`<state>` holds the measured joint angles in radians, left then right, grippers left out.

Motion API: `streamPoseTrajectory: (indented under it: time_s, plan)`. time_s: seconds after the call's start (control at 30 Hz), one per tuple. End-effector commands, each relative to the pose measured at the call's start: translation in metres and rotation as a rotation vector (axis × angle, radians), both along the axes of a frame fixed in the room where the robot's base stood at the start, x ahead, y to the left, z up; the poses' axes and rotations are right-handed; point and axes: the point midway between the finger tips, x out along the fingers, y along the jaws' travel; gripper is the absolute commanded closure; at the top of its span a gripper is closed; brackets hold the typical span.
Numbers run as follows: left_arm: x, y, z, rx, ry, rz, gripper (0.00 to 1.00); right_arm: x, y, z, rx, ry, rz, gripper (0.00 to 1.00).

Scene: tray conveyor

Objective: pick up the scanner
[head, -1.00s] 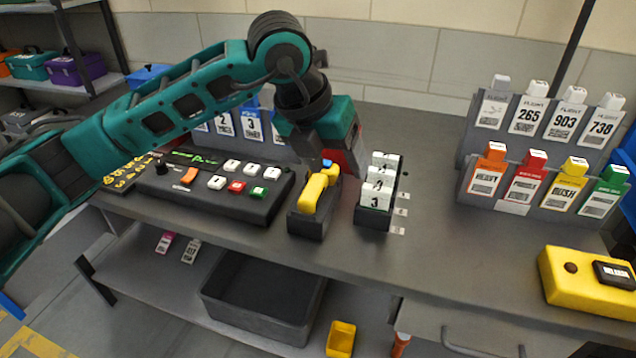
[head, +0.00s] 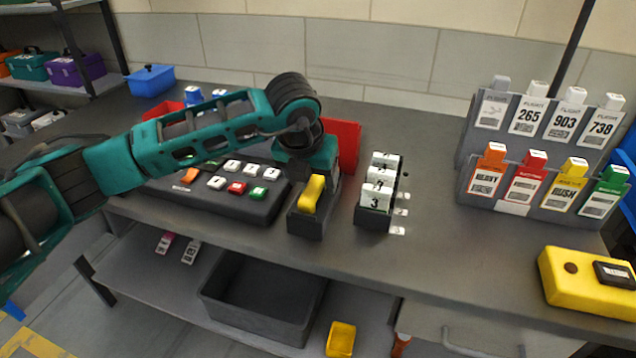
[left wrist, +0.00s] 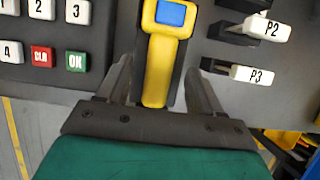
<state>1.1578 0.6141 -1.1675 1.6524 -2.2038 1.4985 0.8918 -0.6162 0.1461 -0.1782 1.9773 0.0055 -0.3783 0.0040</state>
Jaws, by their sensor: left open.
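The yellow scanner (head: 312,192) stands in its dark cradle (head: 306,223) on the counter, its upper part hidden behind my left gripper in the head view. In the left wrist view the scanner (left wrist: 160,60) shows a blue screen at its top and a yellow handle. My left gripper (left wrist: 165,85) is open, with one finger on each side of the scanner's handle; I cannot tell whether they touch it. In the head view the gripper is right above the cradle, its fingers mostly hidden. My right gripper is not in view.
A keypad panel (head: 215,203) lies close left of the cradle. A dark holder with white tags (head: 378,198) stands close to its right. A tag rack (head: 512,187) and a yellow device (head: 580,285) are farther right. The counter between is clear.

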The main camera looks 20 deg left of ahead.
Motion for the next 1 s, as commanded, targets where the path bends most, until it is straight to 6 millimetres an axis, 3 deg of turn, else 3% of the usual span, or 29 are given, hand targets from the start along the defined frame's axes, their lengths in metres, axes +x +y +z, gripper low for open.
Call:
streamPoseTrajectory:
  time_s: [0.13,0.4,1.0]
  plan:
    - [0.006,0.0,-0.016,0.001,0.002,0.0,0.34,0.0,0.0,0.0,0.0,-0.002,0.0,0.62]
    - [0.008,0.0,-0.018,0.0,0.0,-0.001,0.34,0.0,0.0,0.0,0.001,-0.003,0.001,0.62]
    - [0.007,0.0,-0.019,0.0,0.001,-0.001,0.92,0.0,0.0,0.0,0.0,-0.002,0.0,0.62]
